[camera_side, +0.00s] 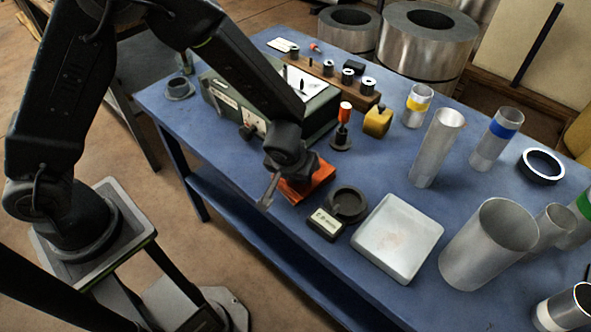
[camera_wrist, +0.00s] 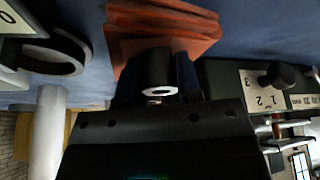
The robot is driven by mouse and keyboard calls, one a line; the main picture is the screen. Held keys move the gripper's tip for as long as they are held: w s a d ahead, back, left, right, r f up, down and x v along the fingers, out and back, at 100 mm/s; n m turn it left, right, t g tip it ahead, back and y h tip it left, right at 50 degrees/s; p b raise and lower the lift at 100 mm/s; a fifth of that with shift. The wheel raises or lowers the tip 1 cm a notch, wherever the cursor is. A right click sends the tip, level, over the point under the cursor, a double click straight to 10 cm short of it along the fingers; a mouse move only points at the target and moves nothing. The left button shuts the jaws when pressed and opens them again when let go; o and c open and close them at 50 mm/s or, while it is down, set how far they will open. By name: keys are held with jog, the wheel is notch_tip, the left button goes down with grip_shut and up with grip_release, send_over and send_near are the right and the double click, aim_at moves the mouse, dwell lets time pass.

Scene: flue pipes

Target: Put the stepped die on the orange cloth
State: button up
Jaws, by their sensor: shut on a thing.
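The orange cloth (camera_side: 316,182) lies folded on the blue table near its front edge, partly hidden by my gripper. It also shows at the top of the wrist view (camera_wrist: 165,20). My gripper (camera_side: 287,180) is low over the cloth. In the wrist view it is shut on a short dark cylinder with a bright ring at its end (camera_wrist: 159,74), which appears to be the stepped die. The die is in front of the cloth there; I cannot tell whether it touches it. In the side view my gripper hides the die.
A green instrument box (camera_side: 312,118) stands close behind my gripper. An orange-topped tool (camera_side: 345,113) stands behind. Several metal pipes (camera_side: 437,148) stand farther right.

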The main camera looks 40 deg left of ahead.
jog(key=o, duration=1)
jog(key=shift+o, duration=0.2)
jog(key=v, duration=1.2)
jog(key=shift+r, duration=0.15)
jog(key=s+a+r+m+t+h, duration=0.1)
jog(key=s+a+r+m, duration=0.3)
jog(key=s+a+r, duration=0.8)
notch_tip(320, 180, up, 3)
jog(key=s, duration=0.2)
jog(key=shift+s+a+t+h, duration=0.3)
jog(key=shift+s+a, duration=0.05)
